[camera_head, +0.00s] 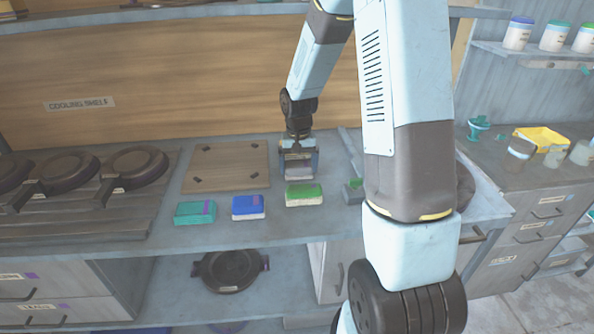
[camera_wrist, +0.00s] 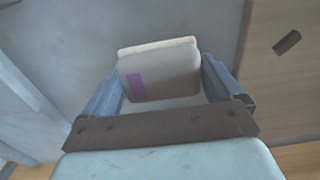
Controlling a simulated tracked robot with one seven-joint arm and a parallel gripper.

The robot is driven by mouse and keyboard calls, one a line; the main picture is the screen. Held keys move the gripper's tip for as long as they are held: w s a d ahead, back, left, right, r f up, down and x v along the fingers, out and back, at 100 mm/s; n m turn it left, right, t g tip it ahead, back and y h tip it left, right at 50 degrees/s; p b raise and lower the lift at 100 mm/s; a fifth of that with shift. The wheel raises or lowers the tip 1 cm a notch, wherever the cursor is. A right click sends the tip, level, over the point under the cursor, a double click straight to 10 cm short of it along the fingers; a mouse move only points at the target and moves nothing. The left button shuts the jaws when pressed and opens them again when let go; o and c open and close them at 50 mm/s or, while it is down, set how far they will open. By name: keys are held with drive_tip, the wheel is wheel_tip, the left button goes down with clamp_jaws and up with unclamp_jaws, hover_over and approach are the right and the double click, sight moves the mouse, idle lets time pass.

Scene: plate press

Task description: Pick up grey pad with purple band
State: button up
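The grey pad with a purple band (camera_wrist: 160,75) lies between the two fingers of my gripper (camera_wrist: 162,80) in the wrist view. Its purple band is on the left part of the face turned to the camera, and a pale layer shows along its far edge. The fingers stand wide apart on either side of it, with a narrow gap visible at the right finger. In the head view my gripper (camera_head: 298,168) points down at the worktop, with the grey pad (camera_head: 298,172) partly hidden between its fingers.
Teal (camera_head: 195,212), blue (camera_head: 248,207) and green (camera_head: 304,194) pads lie along the worktop's front edge. A wooden board (camera_head: 227,166) is left of my gripper. Dark round pans (camera_head: 135,167) stand farther left. Another green-and-grey pad (camera_head: 353,190) lies to the right.

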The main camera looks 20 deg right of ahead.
sight(298, 164)
drive_tip(key=c, duration=0.4)
drive_tip(key=shift+r, duration=0.1)
drive_tip(key=shift+r, duration=0.25)
wheel_tip(298, 164, up, 2)
drive_tip(key=shift+w+r, duration=0.1)
drive_tip(key=shift+r, duration=0.15)
drive_tip(key=shift+s+a+r, duration=0.1)
drive_tip(key=shift+s+r, duration=1.55)
drive_tip(key=shift+s, duration=0.7)
drive_tip(key=shift+s+a+r, duration=0.1)
drive_tip(key=shift+s+r, duration=1.55)
drive_tip(key=shift+s, duration=0.75)
drive_tip(key=shift+s+a+r, duration=0.1)
drive_tip(key=shift+s+r, duration=1.55)
drive_tip(key=shift+s, duration=0.7)
